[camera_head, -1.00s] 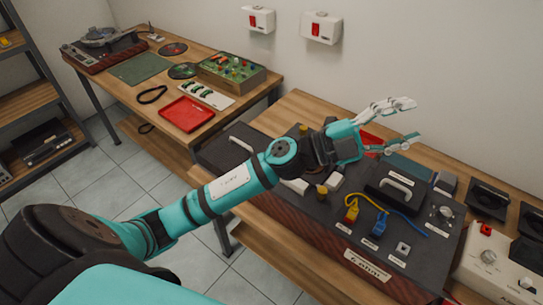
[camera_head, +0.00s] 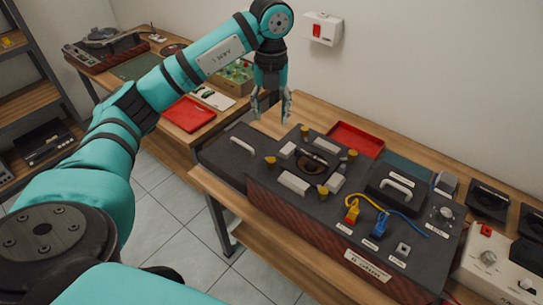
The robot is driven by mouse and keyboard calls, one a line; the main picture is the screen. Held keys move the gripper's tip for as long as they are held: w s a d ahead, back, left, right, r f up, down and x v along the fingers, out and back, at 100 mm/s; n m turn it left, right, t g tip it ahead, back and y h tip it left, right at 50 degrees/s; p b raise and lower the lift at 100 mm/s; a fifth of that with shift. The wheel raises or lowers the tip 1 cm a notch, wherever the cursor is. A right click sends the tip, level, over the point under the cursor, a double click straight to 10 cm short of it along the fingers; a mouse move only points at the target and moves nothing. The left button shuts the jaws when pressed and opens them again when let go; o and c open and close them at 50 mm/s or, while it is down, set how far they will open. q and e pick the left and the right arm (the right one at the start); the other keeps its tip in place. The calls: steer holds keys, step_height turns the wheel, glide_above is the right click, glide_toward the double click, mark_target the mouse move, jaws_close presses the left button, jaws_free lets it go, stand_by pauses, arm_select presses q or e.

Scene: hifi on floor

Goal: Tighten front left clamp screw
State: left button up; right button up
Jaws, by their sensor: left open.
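A dark board (camera_head: 300,226) on the near table carries several brass clamp screws around a dark round part (camera_head: 314,161) with grey blocks. The front left clamp screw (camera_head: 270,161) appears to be the one at the left, on the board's near side. Another brass screw (camera_head: 322,190) is to its right, and others are at the back (camera_head: 304,131) and at the right (camera_head: 352,154). My left gripper (camera_head: 271,112) points down, open and empty, above and behind the front left screw, apart from it. My right gripper is out of view.
On the board are a black lid with a handle (camera_head: 396,189), a yellow connector (camera_head: 352,214) and a blue connector (camera_head: 380,228). A red tray (camera_head: 355,139) lies behind. Another red tray (camera_head: 187,114) sits on the far table. A white control box (camera_head: 494,262) stands at right.

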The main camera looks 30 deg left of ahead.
mark_target(271, 160)
arm_select(q)
step_height(271, 160, down, 15)
steer(key=p, duration=0.3)
steer(key=shift+f+p, duration=0.3)
steer(key=shift+f, duration=0.3)
jaws_close()
